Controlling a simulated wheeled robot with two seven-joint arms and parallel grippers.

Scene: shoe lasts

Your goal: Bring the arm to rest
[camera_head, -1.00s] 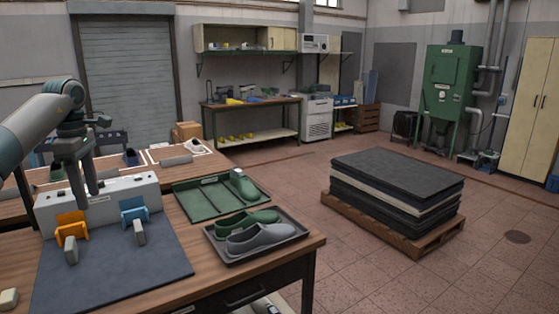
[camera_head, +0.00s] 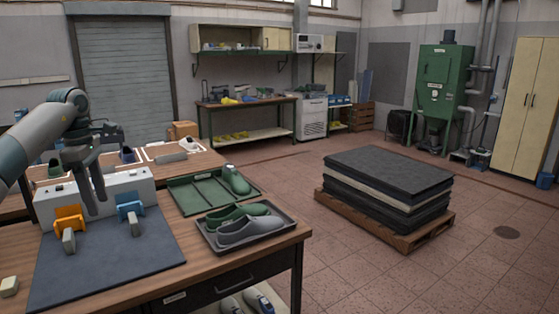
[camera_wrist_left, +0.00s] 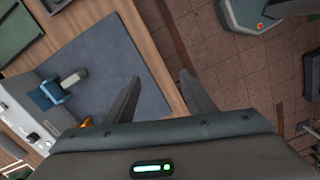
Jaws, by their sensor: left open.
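My left gripper (camera_head: 95,205) comes in from the left in the head view. It hangs in front of a white box, above the dark mat, with nothing between its fingers. In the left wrist view its two fingers (camera_wrist_left: 160,88) stand well apart and empty, over the mat's edge and the floor. My right gripper is in neither view.
The white box (camera_head: 135,185) carries an orange holder (camera_head: 69,219) and a blue holder (camera_head: 130,209) beside the dark mat (camera_head: 110,265). A green tray (camera_head: 190,195) and a dark tray (camera_head: 275,240) hold shoe lasts.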

